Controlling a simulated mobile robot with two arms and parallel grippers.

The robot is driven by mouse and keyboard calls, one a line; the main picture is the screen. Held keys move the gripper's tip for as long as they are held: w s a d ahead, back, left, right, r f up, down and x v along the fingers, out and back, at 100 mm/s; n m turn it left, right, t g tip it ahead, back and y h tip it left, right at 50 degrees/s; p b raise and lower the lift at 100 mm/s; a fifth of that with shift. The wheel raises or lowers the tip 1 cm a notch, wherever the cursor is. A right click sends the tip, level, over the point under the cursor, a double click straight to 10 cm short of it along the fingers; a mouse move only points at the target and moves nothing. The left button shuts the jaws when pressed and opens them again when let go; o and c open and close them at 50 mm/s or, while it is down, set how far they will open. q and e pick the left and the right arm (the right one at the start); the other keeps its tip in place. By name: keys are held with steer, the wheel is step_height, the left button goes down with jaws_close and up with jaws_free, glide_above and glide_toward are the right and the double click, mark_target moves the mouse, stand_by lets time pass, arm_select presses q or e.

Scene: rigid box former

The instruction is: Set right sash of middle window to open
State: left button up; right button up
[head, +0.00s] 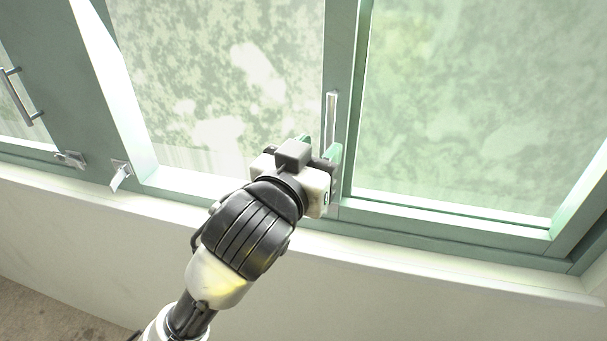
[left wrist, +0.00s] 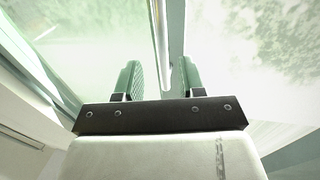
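The right sash (head: 350,100) has a green frame around a pale, mottled pane. An upright silver bar handle (head: 331,118) is on its left stile. My left gripper (head: 321,150) is at the lower end of this handle in the head view, partly hiding it. In the left wrist view, its two green fingers (left wrist: 158,80) are spread apart. The handle (left wrist: 161,40) runs down toward the space between them, nearer the right finger. I cannot tell whether either finger touches it. My right gripper is in neither view.
Left of the sash is a bright pane or opening (head: 215,70). Farther left are a green post (head: 60,60), another bar handle (head: 22,97) and small silver latches (head: 120,175) near the sill. A pale sill and wall (head: 400,290) run below the window.

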arm_select(q)
steer(key=b+v, duration=0.1)
steer(key=v, duration=0.4)
steer(key=shift+s, duration=0.15)
